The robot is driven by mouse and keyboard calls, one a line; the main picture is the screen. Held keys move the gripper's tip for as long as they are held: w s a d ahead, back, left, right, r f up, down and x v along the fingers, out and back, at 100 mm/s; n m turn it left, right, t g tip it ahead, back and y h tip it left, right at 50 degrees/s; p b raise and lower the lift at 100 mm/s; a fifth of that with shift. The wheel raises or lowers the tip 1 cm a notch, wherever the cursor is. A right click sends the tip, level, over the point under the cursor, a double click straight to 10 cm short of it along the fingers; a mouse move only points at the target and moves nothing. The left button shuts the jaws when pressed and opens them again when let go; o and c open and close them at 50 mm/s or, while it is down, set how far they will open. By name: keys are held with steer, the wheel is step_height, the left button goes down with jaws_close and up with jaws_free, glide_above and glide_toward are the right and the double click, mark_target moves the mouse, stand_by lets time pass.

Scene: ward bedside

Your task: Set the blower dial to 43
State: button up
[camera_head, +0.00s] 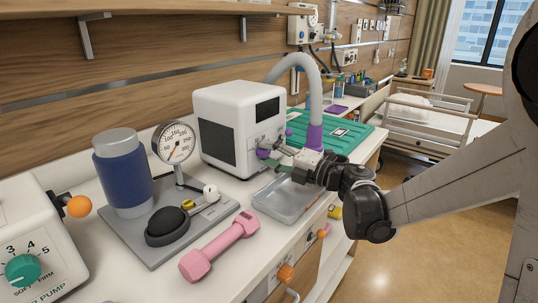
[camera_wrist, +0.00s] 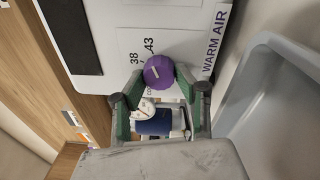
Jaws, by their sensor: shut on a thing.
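The white blower (camera_head: 240,128) stands on the counter against the wall, with a dark side panel and a dark display. Its purple dial (camera_head: 263,153) is low on the front; the dial also shows in the wrist view (camera_wrist: 158,72), with the printed numbers 38 and 43 (camera_wrist: 148,46) beside it. My gripper (camera_head: 276,159) is at the dial, its green-padded fingers on either side of it. In the wrist view my gripper (camera_wrist: 160,92) is shut on the dial. I cannot clearly read where the dial points.
A grey hose (camera_head: 314,88) with a purple end rises beside the blower. A clear tray (camera_head: 286,200) lies below my gripper. A pressure gauge (camera_head: 176,142), a blue canister (camera_head: 123,178), a pink dumbbell (camera_head: 219,246) and a pump (camera_head: 35,240) crowd the counter to the left.

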stand_by(0.3)
steer(key=o, duration=1.1)
steer(key=shift+o, duration=0.2)
steer(key=shift+v, duration=3.8)
